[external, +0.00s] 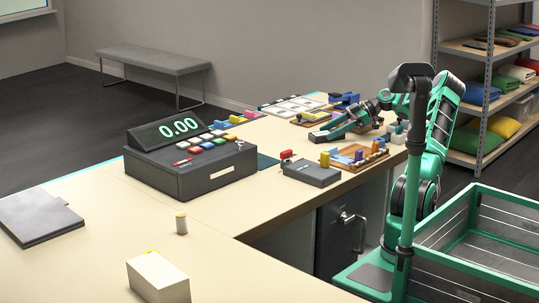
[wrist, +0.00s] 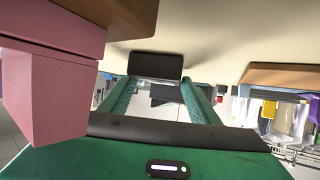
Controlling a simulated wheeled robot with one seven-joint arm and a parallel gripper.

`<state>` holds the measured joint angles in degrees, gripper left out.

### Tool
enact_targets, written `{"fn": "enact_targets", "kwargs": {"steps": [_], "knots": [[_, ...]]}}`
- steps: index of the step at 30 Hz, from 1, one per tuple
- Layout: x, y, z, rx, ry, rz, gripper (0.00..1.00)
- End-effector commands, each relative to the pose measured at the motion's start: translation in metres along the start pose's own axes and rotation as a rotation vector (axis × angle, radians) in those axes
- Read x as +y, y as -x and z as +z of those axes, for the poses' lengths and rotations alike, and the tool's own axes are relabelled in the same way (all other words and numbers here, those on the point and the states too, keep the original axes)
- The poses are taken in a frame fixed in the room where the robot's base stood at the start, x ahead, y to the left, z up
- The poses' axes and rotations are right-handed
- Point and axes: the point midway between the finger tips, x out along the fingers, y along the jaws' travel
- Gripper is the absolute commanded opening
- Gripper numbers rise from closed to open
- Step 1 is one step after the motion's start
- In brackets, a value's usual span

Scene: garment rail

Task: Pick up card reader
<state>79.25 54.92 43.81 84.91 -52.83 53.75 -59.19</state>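A small dark block, which looks like the card reader (wrist: 155,66), lies on the pale counter straight ahead in the wrist view. My gripper (wrist: 157,84) has its two green fingers spread apart, with the block at their tips, spanning about the gap between them. I cannot tell whether the fingers touch it. In the external view my gripper (external: 322,134) reaches left, low over the counter, behind the wooden tray. A dark shape, probably the same block, shows at its tip (external: 316,138).
A pink block (wrist: 45,85) is close at left in the wrist view. The cash register (external: 190,160), a grey box (external: 312,174) and a wooden tray (external: 355,160) with coloured pieces stand on the counter (external: 225,215).

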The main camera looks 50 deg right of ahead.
Motion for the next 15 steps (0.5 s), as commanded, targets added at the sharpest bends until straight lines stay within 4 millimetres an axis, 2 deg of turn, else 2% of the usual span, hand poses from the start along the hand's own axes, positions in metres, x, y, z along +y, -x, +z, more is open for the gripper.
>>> {"fn": "enact_targets", "kwargs": {"steps": [1,4,15], "knots": [[0.0002,0.0001,0.0001,0.0,0.0,0.0,0.42],[0.0001,0.0001,0.0003,0.0,-0.001,0.0,0.18],[0.0002,0.0008,-0.001,0.0,0.0,0.0,0.18]]}}
